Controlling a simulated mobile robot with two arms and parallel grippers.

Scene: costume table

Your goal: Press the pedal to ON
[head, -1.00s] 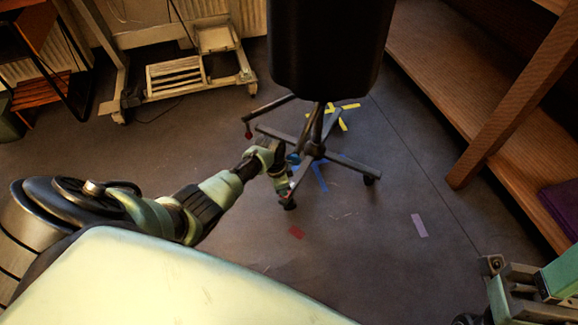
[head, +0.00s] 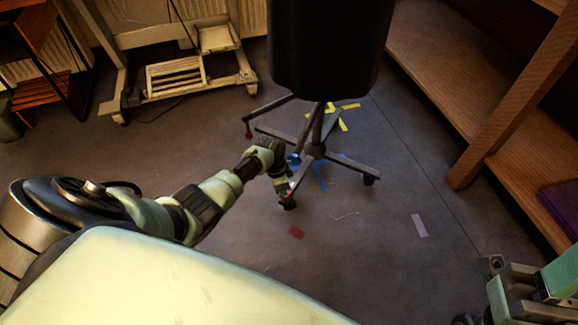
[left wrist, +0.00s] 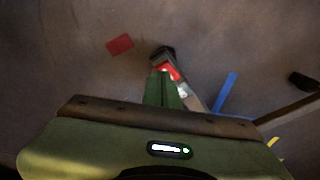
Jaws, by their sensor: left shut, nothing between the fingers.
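A wheeled stand (head: 318,150) with dark splayed legs holds up a large black body (head: 330,45). On its near leg end, a small red part, which looks like the pedal, shows in the left wrist view (left wrist: 173,71) beside a dark wheel (left wrist: 163,53). My left gripper (head: 285,190) points down at this leg end. In the left wrist view its green fingers (left wrist: 163,90) are shut and empty, right at the red part; I cannot tell whether they touch it. No ON marking is readable. My right gripper (head: 492,290) is partly visible at the lower right, away from the stand.
A wheeled frame with a slatted panel (head: 175,77) stands at the back left. A wooden shelf unit (head: 470,110) runs along the right. Blue tape (head: 319,176), yellow tape (head: 343,125) and a red patch (head: 297,232) lie on the floor. The floor in front is open.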

